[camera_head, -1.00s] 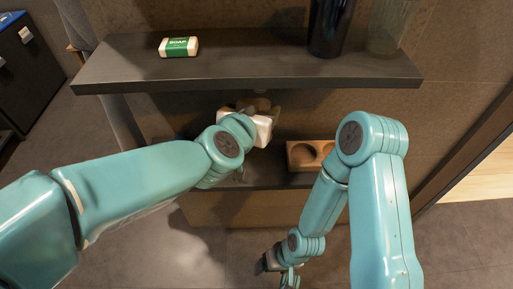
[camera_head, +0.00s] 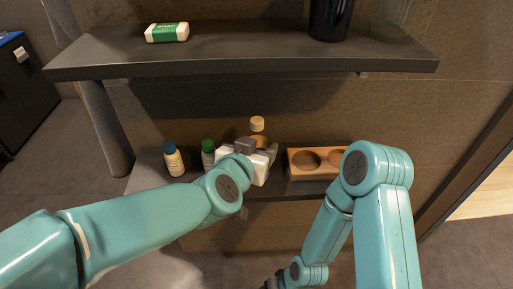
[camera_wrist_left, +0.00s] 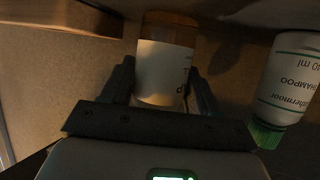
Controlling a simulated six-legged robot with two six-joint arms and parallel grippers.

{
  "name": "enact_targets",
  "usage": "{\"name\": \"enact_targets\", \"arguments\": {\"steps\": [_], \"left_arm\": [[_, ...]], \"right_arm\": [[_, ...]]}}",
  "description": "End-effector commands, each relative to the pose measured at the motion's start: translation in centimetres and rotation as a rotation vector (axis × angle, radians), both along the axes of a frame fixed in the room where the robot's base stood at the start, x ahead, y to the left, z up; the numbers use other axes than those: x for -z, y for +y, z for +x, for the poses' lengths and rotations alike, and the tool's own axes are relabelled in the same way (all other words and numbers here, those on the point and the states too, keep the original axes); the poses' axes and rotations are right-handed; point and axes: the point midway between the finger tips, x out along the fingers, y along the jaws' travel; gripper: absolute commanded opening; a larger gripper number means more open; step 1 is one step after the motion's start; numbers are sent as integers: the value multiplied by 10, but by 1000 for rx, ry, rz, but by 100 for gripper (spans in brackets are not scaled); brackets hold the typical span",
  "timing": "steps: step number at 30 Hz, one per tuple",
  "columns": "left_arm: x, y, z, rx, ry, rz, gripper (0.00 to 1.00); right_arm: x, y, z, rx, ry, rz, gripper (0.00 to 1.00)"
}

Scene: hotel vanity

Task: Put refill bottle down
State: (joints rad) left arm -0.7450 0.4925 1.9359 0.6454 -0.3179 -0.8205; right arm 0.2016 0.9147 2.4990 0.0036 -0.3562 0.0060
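The refill bottle (camera_head: 258,140), amber with a pale cap, shows just beyond my left gripper (camera_head: 258,152) over the lower shelf. In the left wrist view, the bottle (camera_wrist_left: 164,70) with its white label stands between the two fingers of my left gripper (camera_wrist_left: 163,88), which appear shut on it. That view is upside down, and the amber base is at the top. Whether the base touches the shelf is unclear. My right gripper (camera_head: 272,284) is only partly visible at the bottom edge, and its fingers are not clear.
A wooden holder with round recesses (camera_head: 293,165) is on the lower shelf (camera_head: 147,178) to the right. A blue-capped bottle (camera_head: 174,160) and a green-capped shampoo bottle (camera_head: 207,155) stand left. The upper shelf (camera_head: 240,60) overhangs with soap (camera_head: 167,33) and a dark bottle (camera_head: 329,18).

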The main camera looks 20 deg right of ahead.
Motion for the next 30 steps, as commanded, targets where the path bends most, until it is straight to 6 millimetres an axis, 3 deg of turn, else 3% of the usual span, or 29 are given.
{"name": "enact_targets", "arguments": {"steps": [13,24,30], "left_arm": [[-7,3,-4,0,0,0,81],[-41,49,-62,1,-1,0,81],[-49,66,-83,1,0,0,81]], "right_arm": [[-5,1,-1,-2,2,1,80],[-33,6,-7,-24,13,5,80],[-41,8,-9,-33,17,7,80]]}}
